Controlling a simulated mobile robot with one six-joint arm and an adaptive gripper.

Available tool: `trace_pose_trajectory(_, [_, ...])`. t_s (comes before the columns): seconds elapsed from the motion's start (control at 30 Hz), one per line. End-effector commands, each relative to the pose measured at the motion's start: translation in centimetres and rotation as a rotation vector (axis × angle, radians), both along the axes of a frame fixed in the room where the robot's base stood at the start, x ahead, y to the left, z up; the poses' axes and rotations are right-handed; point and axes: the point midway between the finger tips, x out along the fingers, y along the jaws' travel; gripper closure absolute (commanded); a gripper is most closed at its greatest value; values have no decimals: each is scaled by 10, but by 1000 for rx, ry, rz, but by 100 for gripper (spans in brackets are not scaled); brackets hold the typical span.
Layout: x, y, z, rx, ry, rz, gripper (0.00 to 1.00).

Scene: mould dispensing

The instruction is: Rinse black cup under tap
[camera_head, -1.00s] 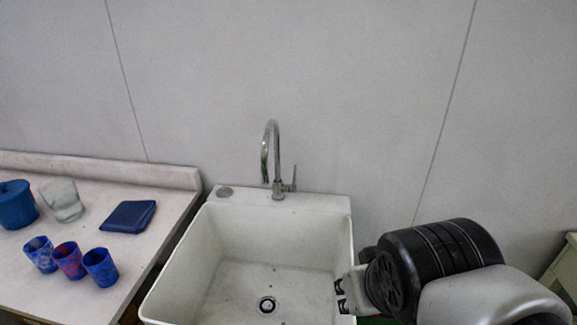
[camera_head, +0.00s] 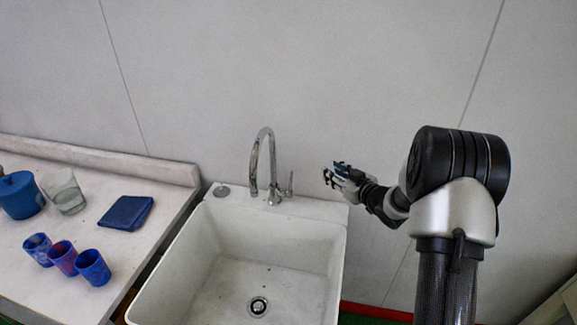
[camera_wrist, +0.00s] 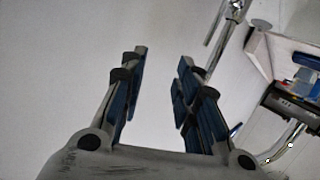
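No black cup is clearly visible in either view. The chrome tap (camera_head: 266,165) stands at the sink's back edge, its curved spout over the basin, with a side lever (camera_head: 289,184) on its right. No water is visible from it. My gripper (camera_head: 332,175) is raised to the right of the tap, apart from the lever, pointing left towards it. In the wrist view my gripper (camera_wrist: 163,62) has its fingers spread with nothing between them. Chrome tap parts (camera_wrist: 230,22) show beyond the right finger. The white sink (camera_head: 335,245) looks empty, with a drain at the bottom.
The left counter (camera_head: 120,180) holds a blue pot (camera_head: 20,196), a clear glass of liquid (camera_head: 65,194), a folded dark blue cloth (camera_head: 126,213) and three patterned cups (camera_head: 64,258). The grey wall (camera_head: 350,70) stands close behind the tap.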

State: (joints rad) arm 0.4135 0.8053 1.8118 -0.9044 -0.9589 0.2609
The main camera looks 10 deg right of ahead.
Motion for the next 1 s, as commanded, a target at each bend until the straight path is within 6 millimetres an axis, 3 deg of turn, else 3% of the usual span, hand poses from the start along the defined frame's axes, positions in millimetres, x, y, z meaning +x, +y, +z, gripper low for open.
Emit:
trace_pose_trajectory(0.03, [-2, 1, -18, 43, -15, 40, 71])
trace_pose_trajectory(0.2, [-20, 11, -55, 174, -86, 167, 71])
trace_pose_trajectory(0.37, [-36, 17, -71, 257, -125, 233, 71])
trace_pose_trajectory(0.5, [-38, 22, -76, 281, -138, 253, 71])
trace_pose_trajectory(0.67, [-21, 35, -77, 281, -139, 258, 71])
trace_pose_trajectory(1.0, [40, 76, -77, 279, -140, 257, 71])
